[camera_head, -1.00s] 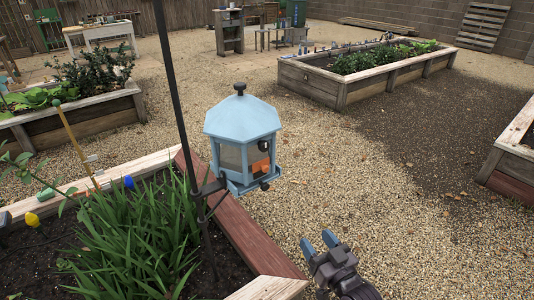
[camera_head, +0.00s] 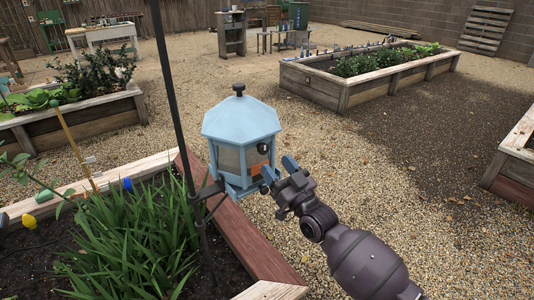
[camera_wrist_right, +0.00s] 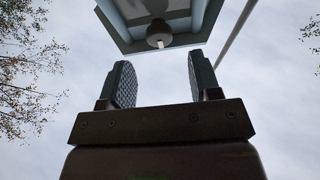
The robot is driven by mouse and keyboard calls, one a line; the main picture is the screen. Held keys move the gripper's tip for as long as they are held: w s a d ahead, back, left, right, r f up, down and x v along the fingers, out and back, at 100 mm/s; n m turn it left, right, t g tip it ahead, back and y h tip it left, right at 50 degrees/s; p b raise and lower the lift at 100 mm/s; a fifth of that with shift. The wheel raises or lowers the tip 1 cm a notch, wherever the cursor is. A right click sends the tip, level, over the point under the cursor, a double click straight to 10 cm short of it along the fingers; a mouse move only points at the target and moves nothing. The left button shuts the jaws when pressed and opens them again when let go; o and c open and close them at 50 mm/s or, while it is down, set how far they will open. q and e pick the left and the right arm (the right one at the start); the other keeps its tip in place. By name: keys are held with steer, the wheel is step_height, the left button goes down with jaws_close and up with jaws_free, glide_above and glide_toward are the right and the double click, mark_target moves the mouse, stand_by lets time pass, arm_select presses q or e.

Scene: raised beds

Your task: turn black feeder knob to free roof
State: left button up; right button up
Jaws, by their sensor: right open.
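The pale blue feeder (camera_head: 241,122) hangs on a dark pole at the bed's edge. Its six-sided roof carries a black knob (camera_head: 239,88) on top. A round dark part (camera_head: 263,148) shows on its side, above an orange patch. My right gripper (camera_head: 279,172) is open and empty, close beside the feeder's lower right side, well below the roof knob. In the right wrist view a dark knob (camera_wrist_right: 158,33) with a pale tip shows on the feeder's nearby part, beyond and between the open fingertips (camera_wrist_right: 160,75), apart from them. My left gripper is not in view.
The dark pole (camera_head: 176,105) stands left of the feeder, with a bracket below. A raised bed (camera_head: 240,235) with long-leaved plants lies beneath and left. Gravel right of the feeder is open. Another planted bed (camera_head: 330,92) stands behind.

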mark_target(265, 150)
steer(key=shift+x, duration=2.55)
steer(key=c, duration=0.9)
